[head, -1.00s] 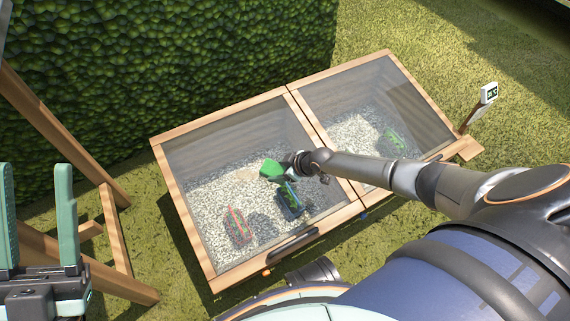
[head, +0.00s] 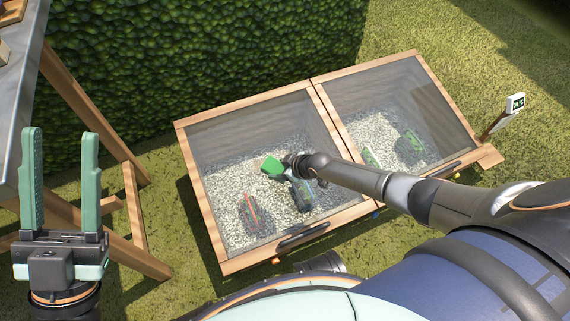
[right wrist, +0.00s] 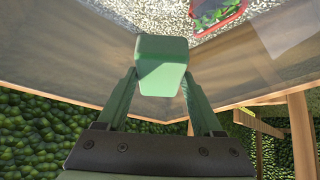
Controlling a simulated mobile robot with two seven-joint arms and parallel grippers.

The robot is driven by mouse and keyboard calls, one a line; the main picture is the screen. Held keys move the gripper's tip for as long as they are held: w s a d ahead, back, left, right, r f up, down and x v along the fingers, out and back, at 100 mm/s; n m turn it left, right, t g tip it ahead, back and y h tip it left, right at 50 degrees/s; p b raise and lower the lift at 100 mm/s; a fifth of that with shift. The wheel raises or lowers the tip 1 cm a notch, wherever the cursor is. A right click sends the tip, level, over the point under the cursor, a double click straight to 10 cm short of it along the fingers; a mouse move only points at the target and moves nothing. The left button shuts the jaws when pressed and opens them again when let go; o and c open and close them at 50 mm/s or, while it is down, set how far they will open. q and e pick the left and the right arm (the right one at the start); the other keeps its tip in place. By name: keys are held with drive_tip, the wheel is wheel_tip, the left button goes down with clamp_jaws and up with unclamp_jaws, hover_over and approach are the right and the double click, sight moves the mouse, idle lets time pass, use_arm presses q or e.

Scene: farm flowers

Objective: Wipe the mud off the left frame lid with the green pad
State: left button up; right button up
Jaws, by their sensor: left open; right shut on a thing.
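The left frame lid (head: 230,140) is a glass pane in a wooden frame, closed over gravel. I cannot make out a clear mud patch on it in the head view now. My right gripper (head: 284,164) is over the middle of this lid, shut on the green pad (head: 272,166). The pad also shows between the fingers in the right wrist view (right wrist: 160,62). Whether the pad touches the glass I cannot tell. My left gripper (head: 62,150) is open and empty at the left, pointing up, well away from the lid.
The right frame lid (head: 385,90) adjoins on the right. Trays of plants, one red-rimmed (head: 253,213), lie under the glass. A handle (head: 303,238) is on the left lid's front edge.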

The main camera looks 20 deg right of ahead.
sight(268, 165)
drive_tip(key=shift+s+a+p, duration=0.15)
drive_tip(key=shift+a+p, duration=0.55)
drive_tip(key=shift+a, duration=2.05)
drive_tip(key=shift+a+f, duration=0.1)
drive_tip(key=shift+a, duration=1.55)
drive_tip(key=shift+w+b, duration=0.75)
drive_tip(key=shift+w, duration=0.35)
drive_tip(key=shift+w+d+r, duration=0.15)
drive_tip(key=shift+d+r, duration=0.1)
drive_tip(key=shift+r, duration=0.05)
drive_tip(key=shift+d+r, duration=0.1)
drive_tip(key=shift+d, duration=1.3)
drive_tip(key=shift+d+f+b, duration=0.2)
drive_tip(key=shift+d+b, duration=0.45)
drive_tip(key=shift+d, duration=0.8)
drive_tip(key=shift+d+b, duration=0.7)
drive_tip(key=shift+d, duration=1.35)
drive_tip(key=shift+d+b, duration=0.5)
drive_tip(key=shift+d, duration=0.35)
drive_tip(key=shift+d+r, duration=0.1)
drive_tip(key=shift+d, duration=0.7)
